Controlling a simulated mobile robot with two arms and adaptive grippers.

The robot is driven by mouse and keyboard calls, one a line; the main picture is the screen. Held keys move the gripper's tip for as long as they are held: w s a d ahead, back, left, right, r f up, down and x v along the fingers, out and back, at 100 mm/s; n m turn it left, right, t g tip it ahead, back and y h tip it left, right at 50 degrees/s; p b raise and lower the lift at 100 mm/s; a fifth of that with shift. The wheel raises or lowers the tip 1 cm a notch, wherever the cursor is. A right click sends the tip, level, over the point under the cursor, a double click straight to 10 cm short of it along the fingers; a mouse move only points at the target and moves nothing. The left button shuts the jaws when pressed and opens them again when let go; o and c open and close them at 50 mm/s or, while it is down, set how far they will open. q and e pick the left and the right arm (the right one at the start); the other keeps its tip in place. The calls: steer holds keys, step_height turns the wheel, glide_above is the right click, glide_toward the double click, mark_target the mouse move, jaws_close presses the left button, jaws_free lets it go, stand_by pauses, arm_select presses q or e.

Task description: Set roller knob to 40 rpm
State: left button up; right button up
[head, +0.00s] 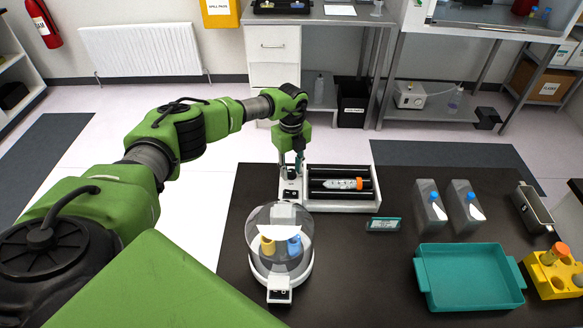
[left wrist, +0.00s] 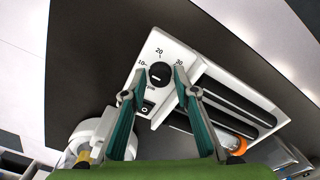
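The white tube roller (head: 342,206) stands at the back left of the dark bench, with black rollers and an orange-capped tube (head: 335,184) lying on them. My left gripper (head: 291,170) points down over its control panel. In the left wrist view, the black roller knob (left wrist: 159,74) sits between the two teal fingers of the left gripper (left wrist: 160,72), with a small gap showing on each side. Dial marks 10, 20 and 30 show around it; the 40 mark is not visible. A black switch (left wrist: 146,107) lies below the knob. My right gripper is out of view.
A round centrifuge (head: 280,245) with a clear lid stands in front of the roller. To the right are a small teal-labelled box (head: 383,224), two blue-capped bottles (head: 430,207), a teal tray (head: 468,278) and a yellow rack (head: 553,275).

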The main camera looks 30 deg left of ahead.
arm_select(q)
jaws_close()
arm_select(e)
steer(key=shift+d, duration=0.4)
